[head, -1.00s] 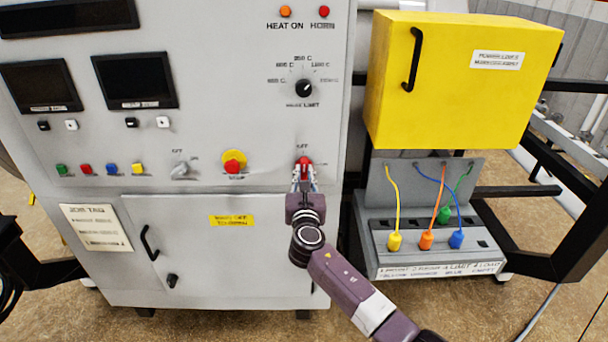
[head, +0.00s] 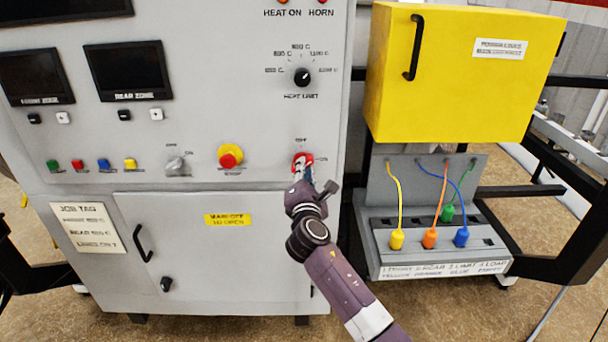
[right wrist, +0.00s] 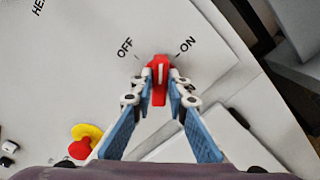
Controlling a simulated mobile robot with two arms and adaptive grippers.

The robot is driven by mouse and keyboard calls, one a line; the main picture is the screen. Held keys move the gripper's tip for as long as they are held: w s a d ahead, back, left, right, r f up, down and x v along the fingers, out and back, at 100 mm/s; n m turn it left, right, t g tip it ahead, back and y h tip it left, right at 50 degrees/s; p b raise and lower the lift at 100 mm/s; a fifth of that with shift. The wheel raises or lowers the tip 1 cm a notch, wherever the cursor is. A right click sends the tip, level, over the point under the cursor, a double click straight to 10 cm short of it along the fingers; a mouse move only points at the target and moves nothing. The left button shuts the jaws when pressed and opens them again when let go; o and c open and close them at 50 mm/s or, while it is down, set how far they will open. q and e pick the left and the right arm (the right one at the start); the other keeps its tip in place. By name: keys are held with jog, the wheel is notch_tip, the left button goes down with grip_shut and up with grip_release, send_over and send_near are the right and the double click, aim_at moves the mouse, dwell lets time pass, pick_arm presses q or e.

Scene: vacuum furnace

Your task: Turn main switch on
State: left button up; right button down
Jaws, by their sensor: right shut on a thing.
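The main switch is a red knob (head: 301,157) on the lower right of the grey panel, with a label above it and ON at its right. In the right wrist view, the red knob (right wrist: 160,72) carries a white line that points between the OFF and ON marks. My right gripper (head: 303,168) reaches it from below, with its fingers shut on the knob. In the right wrist view, the blue-padded fingers (right wrist: 160,88) close on both sides of it. My left gripper is not in view.
A red and yellow stop button (head: 230,156) and a grey selector (head: 175,164) sit left of the switch. A yellow box (head: 455,85) juts out at the right, above a stand with coloured plugs. A cabinet door (head: 215,255) lies below.

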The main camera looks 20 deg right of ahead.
jog(key=shift+f+m+b, duration=0.2)
jog(key=shift+m+b, duration=0.85)
jog(key=shift+m, duration=0.85)
jog(key=shift+f+m+b, duration=0.15)
jog(key=shift+m+b, duration=0.9)
jog(key=shift+m, duration=0.85)
jog(key=c, duration=1.9)
grip_release()
jog(key=shift+r, duration=0.1)
jog(key=shift+s, duration=0.15)
jog(key=v, duration=1.1)
jog(key=shift+s+a, duration=0.1)
jog(key=shift+s, duration=0.3)
